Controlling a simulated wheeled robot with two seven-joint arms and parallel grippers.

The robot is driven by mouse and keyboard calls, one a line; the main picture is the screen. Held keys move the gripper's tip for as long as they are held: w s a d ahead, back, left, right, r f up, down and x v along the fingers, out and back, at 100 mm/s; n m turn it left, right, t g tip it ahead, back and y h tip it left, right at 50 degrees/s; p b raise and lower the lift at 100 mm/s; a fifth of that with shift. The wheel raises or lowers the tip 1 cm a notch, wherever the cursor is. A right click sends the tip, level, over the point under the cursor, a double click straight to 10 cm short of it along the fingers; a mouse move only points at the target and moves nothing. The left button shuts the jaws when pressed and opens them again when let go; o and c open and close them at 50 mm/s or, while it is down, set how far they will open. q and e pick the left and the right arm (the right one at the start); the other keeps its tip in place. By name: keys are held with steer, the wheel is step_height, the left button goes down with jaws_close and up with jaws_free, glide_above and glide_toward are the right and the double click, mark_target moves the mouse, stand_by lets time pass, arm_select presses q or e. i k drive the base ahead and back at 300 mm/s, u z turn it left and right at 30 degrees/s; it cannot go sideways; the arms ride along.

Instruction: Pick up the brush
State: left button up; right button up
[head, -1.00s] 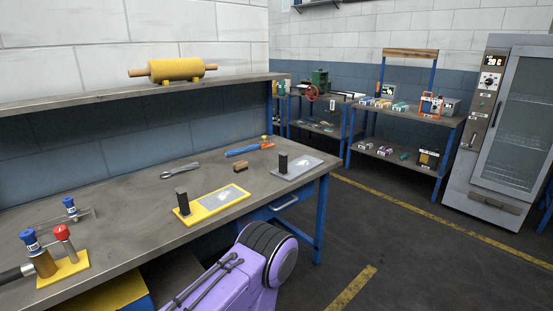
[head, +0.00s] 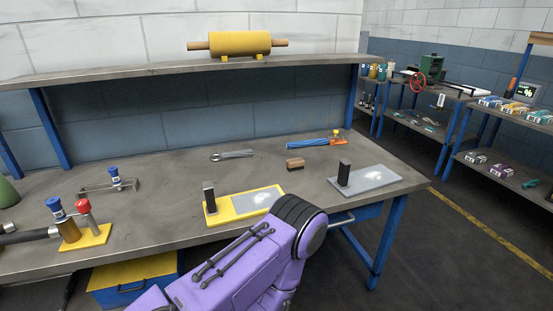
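A small brown block that looks like the brush (head: 295,164) lies on the grey workbench (head: 330,222), toward the back and right of its middle. It is too small to make out bristles. It lies behind the yellow plate and left of the grey plate, apart from both. A purple link of my own arm rises from the bottom of the head view and ends in front of the bench edge. Neither of my grippers shows, so I cannot see whether they are open or shut.
Near the brush are a yellow plate with a black post (head: 224,213), a grey plate (head: 372,182), a metal wrench-like tool (head: 231,155) and a blue-orange tool (head: 315,141). Valve fittings (head: 82,230) stand at left. A shelf with a yellow roller (head: 240,43) overhangs the back.

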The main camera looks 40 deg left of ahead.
mark_target(293, 164)
steer(key=u, duration=0.75)
steer(key=i, duration=0.7)
steer(key=u, duration=0.85)
